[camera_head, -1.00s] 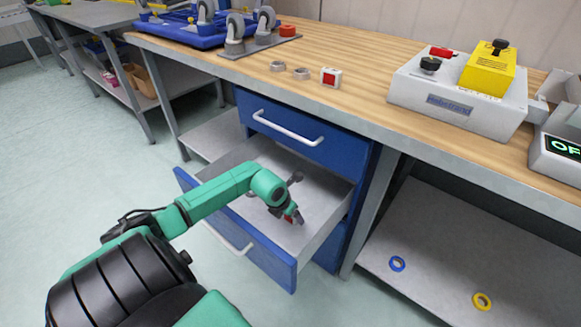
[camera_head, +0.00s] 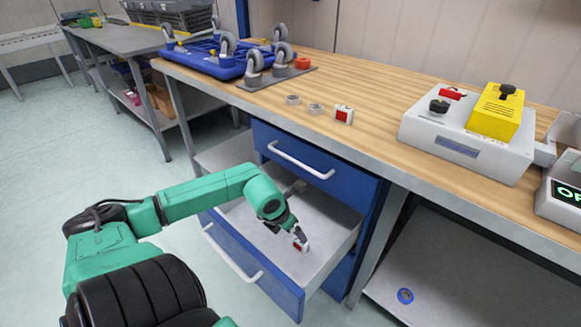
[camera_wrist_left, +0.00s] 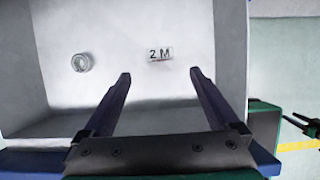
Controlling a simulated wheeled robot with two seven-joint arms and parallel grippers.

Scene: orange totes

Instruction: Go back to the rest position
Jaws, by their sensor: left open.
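My left gripper (camera_head: 288,230) reaches down over the open drawer (camera_head: 232,262) of the blue cabinet. In the left wrist view its two fingers (camera_wrist_left: 160,74) are apart with nothing between them. A small white and red block (camera_head: 300,244) lies on the drawer floor just below the fingertips in the head view. In the left wrist view it is a pale block (camera_wrist_left: 161,54) marked "2 M", beyond the fingertips and apart from them. A grey ring (camera_wrist_left: 80,62) lies to its left on the drawer floor.
The closed upper drawer (camera_head: 300,160) and the wooden worktop (camera_head: 385,128) stand behind my left arm. On the worktop are a white and red block (camera_head: 343,114), grey rings (camera_head: 316,108) and a control box (camera_head: 465,140). A blue ring (camera_head: 405,295) lies on the lower shelf.

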